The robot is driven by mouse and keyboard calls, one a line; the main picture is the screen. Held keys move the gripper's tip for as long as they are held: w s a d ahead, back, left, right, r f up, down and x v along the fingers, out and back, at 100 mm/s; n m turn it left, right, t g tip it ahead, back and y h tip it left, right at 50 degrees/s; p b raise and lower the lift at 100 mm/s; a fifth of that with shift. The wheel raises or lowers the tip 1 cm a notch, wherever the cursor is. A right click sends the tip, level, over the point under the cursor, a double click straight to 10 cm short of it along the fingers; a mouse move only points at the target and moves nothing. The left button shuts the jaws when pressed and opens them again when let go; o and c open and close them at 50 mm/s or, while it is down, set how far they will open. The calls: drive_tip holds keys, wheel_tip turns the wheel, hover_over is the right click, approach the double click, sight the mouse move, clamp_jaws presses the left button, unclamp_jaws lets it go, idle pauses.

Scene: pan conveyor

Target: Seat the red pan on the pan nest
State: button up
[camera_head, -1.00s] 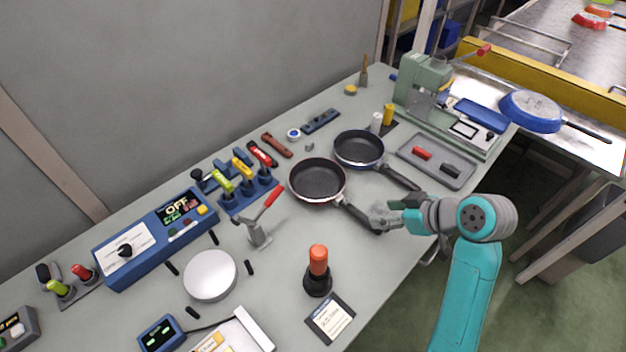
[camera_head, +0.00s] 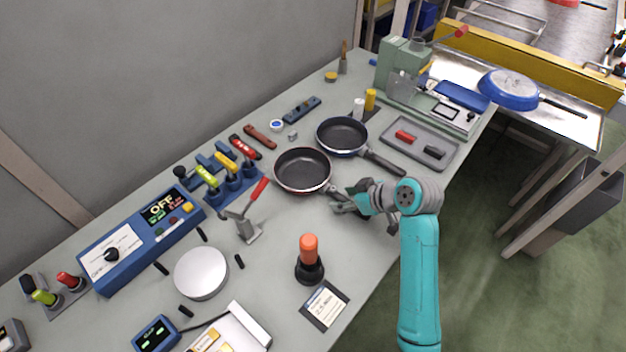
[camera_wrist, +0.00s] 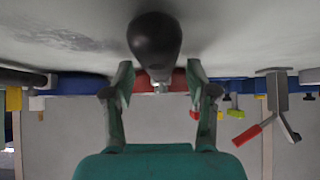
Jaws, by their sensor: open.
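The red pan (camera_head: 302,171) lies on the bench with a dark inside and a red outer rim. Its black handle points toward the lower right, partly hidden by my gripper (camera_head: 346,201). In the wrist view the handle's rounded end (camera_wrist: 155,40) shows large, between and above the two fingers of my gripper (camera_wrist: 158,72), with red pan wall (camera_wrist: 180,80) behind. My gripper is open, with gaps on both sides of the handle. A round pale disc (camera_head: 201,272) with short black pegs around it, apparently the pan nest, sits empty at the lower left.
A blue-rimmed pan (camera_head: 342,136) lies close behind the red pan. A red-handled clamp (camera_head: 246,220) stands between the red pan and the disc. An orange-topped black post (camera_head: 309,261) stands near the front edge. A grey tray (camera_head: 420,147) lies at right.

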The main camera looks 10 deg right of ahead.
drive_tip(key=shift+w+a+f, duration=0.1)
drive_tip(key=shift+w+f, duration=0.1)
drive_tip(key=shift+f, duration=0.05)
clamp_jaws()
drive_tip(key=shift+r, duration=0.1)
